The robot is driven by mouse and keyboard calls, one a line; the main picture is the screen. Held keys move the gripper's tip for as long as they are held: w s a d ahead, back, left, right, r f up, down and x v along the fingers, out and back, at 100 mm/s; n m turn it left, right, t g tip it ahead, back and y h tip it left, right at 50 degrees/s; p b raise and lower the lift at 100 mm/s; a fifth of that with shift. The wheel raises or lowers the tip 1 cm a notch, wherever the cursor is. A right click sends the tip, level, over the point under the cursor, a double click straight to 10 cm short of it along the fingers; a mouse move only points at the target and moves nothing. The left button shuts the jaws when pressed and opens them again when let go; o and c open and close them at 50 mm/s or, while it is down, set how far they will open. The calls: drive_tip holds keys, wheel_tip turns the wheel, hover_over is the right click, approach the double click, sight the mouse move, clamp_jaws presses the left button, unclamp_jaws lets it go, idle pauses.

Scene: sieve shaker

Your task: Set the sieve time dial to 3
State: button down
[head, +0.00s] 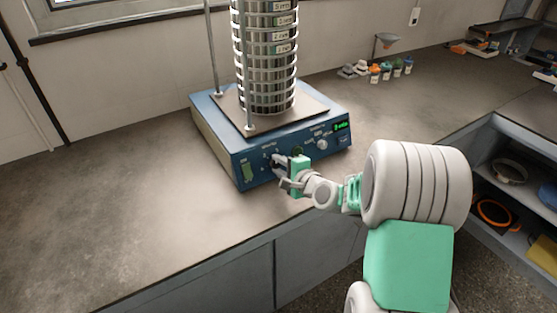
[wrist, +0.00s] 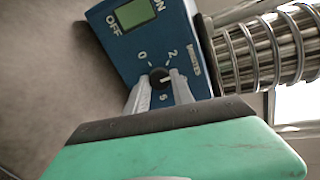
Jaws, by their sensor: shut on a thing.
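The sieve shaker (head: 240,150) is a blue box on the bench, with a stack of metal sieves (head: 267,60) on top. Its time dial (wrist: 158,77) is a small black knob with a white mark, on the front panel between printed 0, 2 and 5. The white mark seems to point toward the right in the wrist view, on the side between 2 and 5; its exact number is unclear. My gripper (wrist: 157,84) has a finger on each side of the knob and is shut on it. In the head view my gripper (head: 280,161) covers most of the dial.
A green ON/OFF switch (wrist: 137,13) sits beside the dial. A second, pale knob (head: 322,144) and a lit green display (head: 341,127) are farther right on the panel. Small coloured jars (head: 386,71) stand at the back right. The bench left of the shaker is clear.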

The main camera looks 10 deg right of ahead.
drive_tip(key=m+p, duration=0.2)
drive_tip(key=m, duration=0.1)
drive_tip(key=shift+s+a+m+p, duration=0.1)
drive_tip(key=shift+m+p, duration=0.2)
drive_tip(key=shift+p, duration=0.1)
drive_tip(key=shift+f+m+p, duration=0.1)
drive_tip(key=shift+m+p, duration=0.95)
drive_tip(key=shift+m, duration=0.45)
drive_tip(key=shift+f, duration=0.1)
drive_tip(key=c, duration=1.1)
unclamp_jaws()
drive_tip(key=v, duration=0.7)
drive_tip(key=shift+s+b, duration=0.3)
drive_tip(key=shift+s, duration=0.05)
